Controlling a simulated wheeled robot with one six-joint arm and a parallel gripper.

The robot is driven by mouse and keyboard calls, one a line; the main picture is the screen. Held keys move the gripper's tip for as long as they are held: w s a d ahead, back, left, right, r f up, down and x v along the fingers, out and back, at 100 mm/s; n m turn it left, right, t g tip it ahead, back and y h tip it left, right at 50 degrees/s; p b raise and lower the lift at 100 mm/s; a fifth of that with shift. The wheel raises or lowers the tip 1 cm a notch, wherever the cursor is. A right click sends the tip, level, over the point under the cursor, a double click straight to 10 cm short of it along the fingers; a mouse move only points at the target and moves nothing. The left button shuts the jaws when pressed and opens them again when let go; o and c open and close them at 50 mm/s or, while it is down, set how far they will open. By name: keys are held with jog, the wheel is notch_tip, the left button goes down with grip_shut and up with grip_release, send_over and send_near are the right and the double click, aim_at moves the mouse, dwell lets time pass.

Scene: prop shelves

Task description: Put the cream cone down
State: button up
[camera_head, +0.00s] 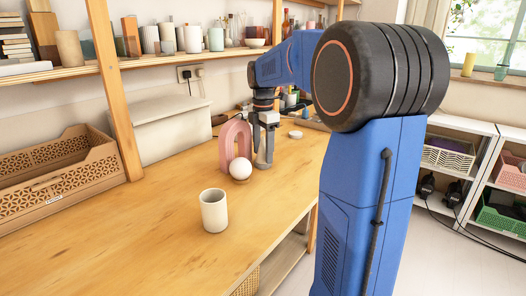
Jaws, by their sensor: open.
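My gripper (263,163) is open, with its fingers pointing down close to the wooden table top (130,240). It is just right of a pink arch (228,143) and a white ball (241,168) on a small wooden base. I cannot make out a cream cone clearly; the area between and behind the fingers is small and partly hidden. I cannot tell whether the fingertips touch the table.
A cream cup (214,212) stands upright in front, on clear table. A white disc (295,134) lies behind and right of my gripper. A wicker crate (62,170) and a pale box (160,132) stand at left. A shelf post (113,88) rises at the table's back.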

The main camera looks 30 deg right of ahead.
notch_tip(320, 180, up, 12)
dwell(0.5)
dwell(0.5)
